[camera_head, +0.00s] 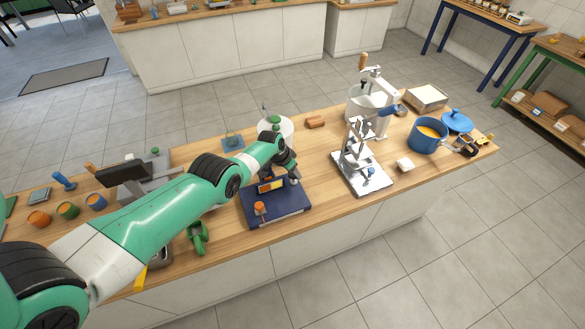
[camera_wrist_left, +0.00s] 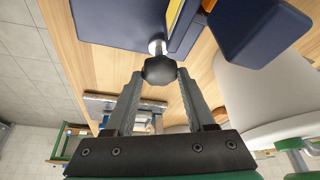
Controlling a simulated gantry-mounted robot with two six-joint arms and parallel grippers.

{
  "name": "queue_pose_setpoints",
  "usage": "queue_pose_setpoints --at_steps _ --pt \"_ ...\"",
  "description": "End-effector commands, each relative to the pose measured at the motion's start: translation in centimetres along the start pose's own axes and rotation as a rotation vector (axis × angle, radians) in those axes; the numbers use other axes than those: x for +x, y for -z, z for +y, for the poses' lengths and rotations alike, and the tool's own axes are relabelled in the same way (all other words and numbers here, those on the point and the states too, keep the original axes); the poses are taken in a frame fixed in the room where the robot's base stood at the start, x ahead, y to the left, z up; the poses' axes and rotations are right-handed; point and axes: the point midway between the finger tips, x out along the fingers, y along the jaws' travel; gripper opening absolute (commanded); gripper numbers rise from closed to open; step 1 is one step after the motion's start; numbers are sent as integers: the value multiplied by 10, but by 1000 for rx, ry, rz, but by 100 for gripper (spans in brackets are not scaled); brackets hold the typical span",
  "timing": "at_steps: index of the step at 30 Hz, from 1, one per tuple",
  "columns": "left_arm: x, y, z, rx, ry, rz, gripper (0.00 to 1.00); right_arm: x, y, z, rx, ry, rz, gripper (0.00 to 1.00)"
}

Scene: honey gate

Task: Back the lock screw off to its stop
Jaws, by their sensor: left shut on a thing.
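The honey gate fixture has a dark blue base (camera_head: 285,213) with an orange-topped part at its front and a yellow panel (camera_head: 271,185). The lock screw shows in the left wrist view as a dark faceted knob (camera_wrist_left: 159,70) on a bright metal shaft (camera_wrist_left: 156,46), which enters the blue body (camera_wrist_left: 115,18). My left gripper (camera_wrist_left: 158,76) is shut on this knob, one finger on each side. In the head view my left gripper (camera_head: 292,178) is at the right side of the fixture, and the knob is largely hidden there. My right gripper is not in view.
A metal press stand (camera_head: 358,170) stands to the right, then a blue pot (camera_head: 427,138). A white round container (camera_head: 286,126) is behind my left wrist. A green clamp-like tool (camera_head: 198,238) lies left of the base. Bare wood lies between fixture and stand.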

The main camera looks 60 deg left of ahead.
Motion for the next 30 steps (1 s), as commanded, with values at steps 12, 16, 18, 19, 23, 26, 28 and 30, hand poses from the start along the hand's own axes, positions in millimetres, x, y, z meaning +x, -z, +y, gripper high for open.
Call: queue_pose_setpoints --at_steps 12,16,18,19,23,26,28,30 --pt "2 -1 3 -318 133 -1 0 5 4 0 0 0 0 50" --pt "2 0 3 -400 167 -1 0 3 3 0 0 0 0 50" --pt "2 0 3 -437 182 -1 0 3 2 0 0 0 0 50" --pt "2 0 3 -451 188 -1 0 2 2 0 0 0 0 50" --pt "2 -1 4 -499 207 -2 0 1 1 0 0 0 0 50" --pt "2 -1 4 -523 216 -2 0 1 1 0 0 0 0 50" --pt "2 0 4 -532 220 -1 0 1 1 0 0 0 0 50" --pt "2 0 3 -538 223 -1 0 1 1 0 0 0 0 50"
